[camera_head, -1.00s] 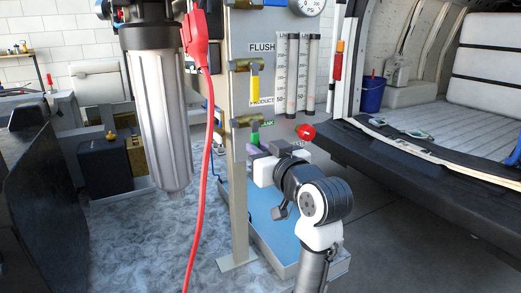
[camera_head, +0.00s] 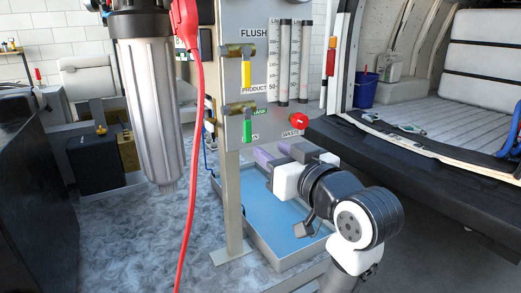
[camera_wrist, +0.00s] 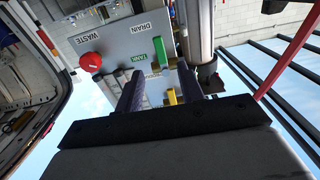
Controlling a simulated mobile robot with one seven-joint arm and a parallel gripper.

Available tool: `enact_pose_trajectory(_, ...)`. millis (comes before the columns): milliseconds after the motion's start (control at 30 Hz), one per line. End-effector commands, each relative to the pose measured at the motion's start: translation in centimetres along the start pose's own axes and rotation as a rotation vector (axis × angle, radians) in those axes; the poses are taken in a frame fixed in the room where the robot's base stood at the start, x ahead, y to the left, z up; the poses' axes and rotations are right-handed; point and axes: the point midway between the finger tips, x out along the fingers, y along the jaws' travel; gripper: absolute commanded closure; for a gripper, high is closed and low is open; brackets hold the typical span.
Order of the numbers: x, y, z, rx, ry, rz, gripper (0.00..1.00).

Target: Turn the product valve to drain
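The product valve (camera_head: 240,108) is on the grey panel, below the PRODUCT label. Its green handle (camera_head: 247,130) hangs straight down, the lower end beside the partly covered DRAIN label; the TANK label (camera_head: 259,111) is to the right of the valve. In the wrist view the green handle (camera_wrist: 159,51) shows beside the DRAIN label (camera_wrist: 142,28), with the TANK label (camera_wrist: 138,76) to its left. My gripper (camera_head: 274,154) is below and right of the handle in the head view. Its purple fingers are apart with no object held between them, also seen from the wrist (camera_wrist: 161,88).
A yellow-handled valve (camera_head: 246,73) sits above, under FLUSH. A red knob (camera_head: 299,120) is to the right, near WASTE. A blue-bottomed tray (camera_head: 262,258) lies below the panel. A red cable (camera_head: 197,130) and filter housing (camera_head: 150,110) hang left; a van stands right.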

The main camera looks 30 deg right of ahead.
Motion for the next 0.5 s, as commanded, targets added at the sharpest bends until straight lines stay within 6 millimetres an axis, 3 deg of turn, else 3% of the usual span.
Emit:
enact_pose_trajectory(200, -3.7, 0.0, 0.1, 0.0, 0.002, 0.001, 0.62)
enact_pose_trajectory(500, -4.9, 0.0, 0.0, 0.0, 0.0, -0.001, 0.62)
